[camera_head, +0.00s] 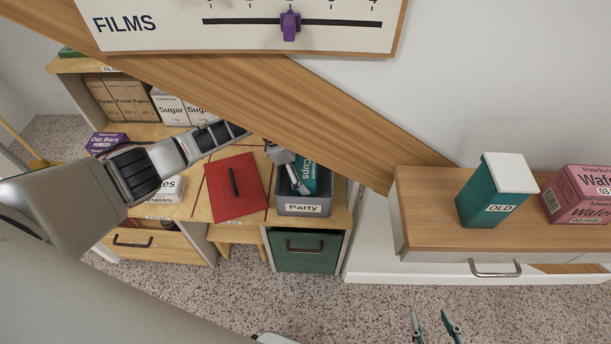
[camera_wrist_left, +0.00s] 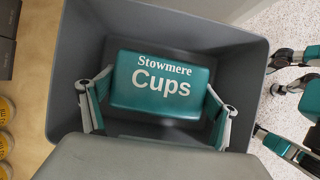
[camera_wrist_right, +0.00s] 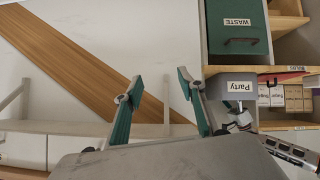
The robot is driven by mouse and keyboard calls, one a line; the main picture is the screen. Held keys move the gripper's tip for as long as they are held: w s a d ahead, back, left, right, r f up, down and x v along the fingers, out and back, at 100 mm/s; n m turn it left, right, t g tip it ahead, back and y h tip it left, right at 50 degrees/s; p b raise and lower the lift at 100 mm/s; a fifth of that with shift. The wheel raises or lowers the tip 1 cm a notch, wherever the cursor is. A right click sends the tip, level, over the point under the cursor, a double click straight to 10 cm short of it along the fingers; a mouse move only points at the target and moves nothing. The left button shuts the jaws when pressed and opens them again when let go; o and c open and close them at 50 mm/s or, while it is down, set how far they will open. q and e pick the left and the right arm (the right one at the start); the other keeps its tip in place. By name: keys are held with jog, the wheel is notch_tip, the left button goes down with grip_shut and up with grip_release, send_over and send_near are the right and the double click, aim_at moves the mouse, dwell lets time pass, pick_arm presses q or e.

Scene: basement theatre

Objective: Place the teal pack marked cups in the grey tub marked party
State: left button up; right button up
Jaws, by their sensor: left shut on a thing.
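The teal pack marked Cups (camera_wrist_left: 160,82) is inside the grey tub marked Party (camera_wrist_left: 85,60). In the head view the pack (camera_head: 318,178) shows at the back of the tub (camera_head: 281,208), partly hidden by my gripper. My left gripper (camera_head: 298,180) reaches down into the tub and is shut on the pack, with one finger on each side in the left wrist view. My right gripper (camera_head: 435,325) is open and empty, over the floor at the bottom of the head view. The tub also shows in the right wrist view (camera_wrist_right: 218,88).
A red board (camera_head: 225,195) with a dark handle lies left of the tub. A teal OLD container (camera_head: 483,205) and a pink wafer box (camera_head: 580,197) stand on the right counter. A green WASTE drawer (camera_wrist_right: 238,45) is below the tub.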

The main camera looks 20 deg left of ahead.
pick_arm(q)
jog(key=shift+d+r+y, duration=0.1)
jog(key=shift+d+y, duration=0.1)
jog(key=shift+y, duration=0.3)
jog(key=shift+s+a+f+b, duration=0.15)
jog(key=shift+f+b, duration=0.2)
jog(key=shift+f, duration=0.2)
jog(key=shift+s+d+f+b, duration=0.1)
jog(key=shift+f+b, duration=0.2)
jog(key=shift+f, duration=0.25)
jog(key=shift+w+a+f, duration=0.1)
jog(key=shift+a+f, duration=0.05)
jog(key=shift+f, duration=0.15)
jog(key=shift+w+r, duration=0.1)
jog(key=shift+c, duration=0.7)
jog(key=shift+r, duration=0.3)
jog(key=shift+f, duration=0.15)
jog(key=o, duration=1.4)
jog(key=shift+f, duration=0.1)
jog(key=shift+o, duration=0.2)
pick_arm(e)
jog(key=shift+a+f, duration=0.2)
jog(key=shift+f, duration=0.05)
